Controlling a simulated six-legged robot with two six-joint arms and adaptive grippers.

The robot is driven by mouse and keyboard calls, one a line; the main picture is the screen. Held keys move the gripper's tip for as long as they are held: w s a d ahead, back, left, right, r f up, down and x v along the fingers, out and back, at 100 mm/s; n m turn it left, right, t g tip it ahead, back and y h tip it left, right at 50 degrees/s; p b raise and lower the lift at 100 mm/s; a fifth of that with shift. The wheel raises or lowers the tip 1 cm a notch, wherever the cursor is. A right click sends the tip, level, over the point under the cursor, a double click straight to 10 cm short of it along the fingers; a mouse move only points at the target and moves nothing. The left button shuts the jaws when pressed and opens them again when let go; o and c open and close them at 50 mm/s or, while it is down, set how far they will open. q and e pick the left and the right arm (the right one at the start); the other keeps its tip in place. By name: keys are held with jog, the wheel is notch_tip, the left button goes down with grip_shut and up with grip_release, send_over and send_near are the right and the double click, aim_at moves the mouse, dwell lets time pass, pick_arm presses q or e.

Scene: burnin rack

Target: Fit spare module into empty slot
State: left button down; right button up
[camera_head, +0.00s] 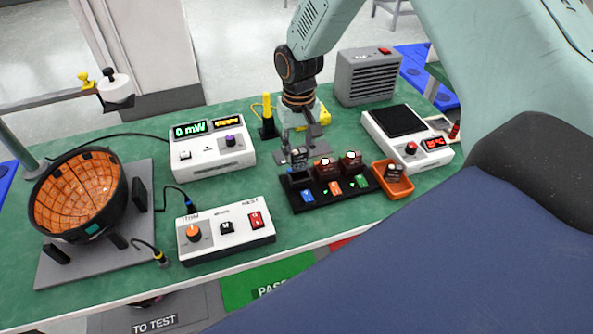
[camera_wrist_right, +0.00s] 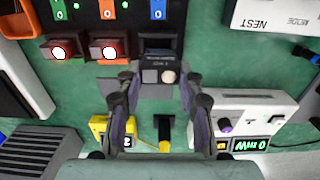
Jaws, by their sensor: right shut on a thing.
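The black rack (camera_head: 333,202) stands mid-bench with blue, orange and green switches along its front. Two brown modules with lit tops, one (camera_head: 323,168) at the orange switch and one (camera_head: 350,161) at the green, sit in it. The slot (camera_head: 300,178) at the blue switch looks dark and empty. My right gripper (camera_head: 298,155) points down and is shut on a dark module (camera_wrist_right: 160,65) with a pale round spot. That module is at the back edge of the empty slot; its exact height is unclear. My left gripper is not in view.
An orange tray (camera_head: 403,190) holding another module (camera_head: 394,171) stands right of the rack. A white nest box (camera_head: 225,232), a power meter (camera_head: 212,155), a white hot-plate unit (camera_head: 407,138) and a grey vented box (camera_head: 373,78) surround it. A yellow-plugged item (camera_head: 267,118) stands behind.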

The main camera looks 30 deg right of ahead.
aim_at(300, 163)
jog(key=shift+s+d+f, duration=0.1)
jog(key=shift+d+f, duration=0.15)
jog(key=shift+f, duration=0.4)
jog(key=shift+d+f, duration=0.25)
jog(key=shift+f, duration=0.35)
jog(key=f, duration=0.2)
jog(key=shift+a+f, duration=0.4)
jog(key=shift+d+f, duration=0.15)
jog(key=o, duration=0.8)
jog(key=shift+d, duration=0.1)
jog(key=o, duration=0.4)
jog(key=shift+a, duration=0.25)
jog(key=shift+c, duration=0.2)
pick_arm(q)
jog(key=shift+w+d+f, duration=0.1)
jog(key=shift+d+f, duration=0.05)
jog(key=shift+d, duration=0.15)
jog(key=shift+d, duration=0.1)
pick_arm(e)
jog(key=shift+d, duration=0.1)
jog(key=shift+d, duration=0.1)
